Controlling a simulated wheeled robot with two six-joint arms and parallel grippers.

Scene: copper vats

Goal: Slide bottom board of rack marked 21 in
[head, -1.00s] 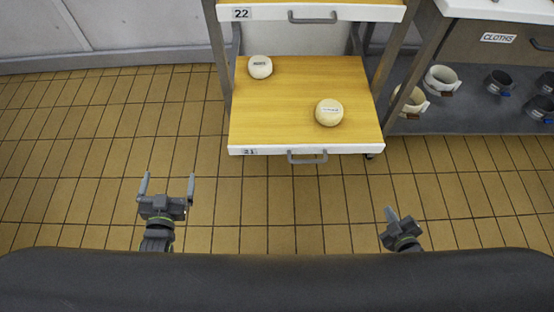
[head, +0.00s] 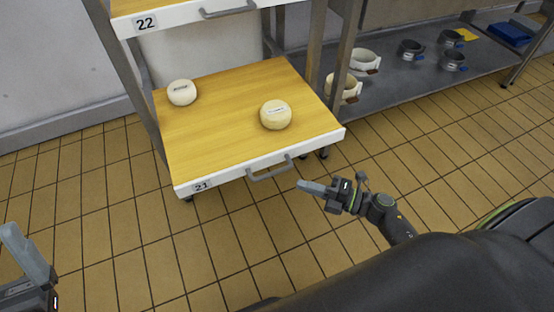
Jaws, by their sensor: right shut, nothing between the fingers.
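The bottom board (head: 215,140) of the rack is a wooden shelf with a white front edge marked 21, pulled out toward me. Its grey handle (head: 270,173) sits on the front edge. Two pale cheeses lie on it, one at the back left (head: 182,92) and one near the middle right (head: 276,115). My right gripper (head: 302,185) is shut and empty, just to the right of the handle and apart from it or nearly touching; the exact gap is hard to tell. My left gripper (head: 28,262) is only partly in view at the lower left edge; its opening is not clear.
The board marked 22 (head: 185,17) is above, with its own handle (head: 228,11). To the right a low grey shelf (head: 395,90) holds several cups and pots. A rack post (head: 343,50) stands between. Tiled floor in front is clear.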

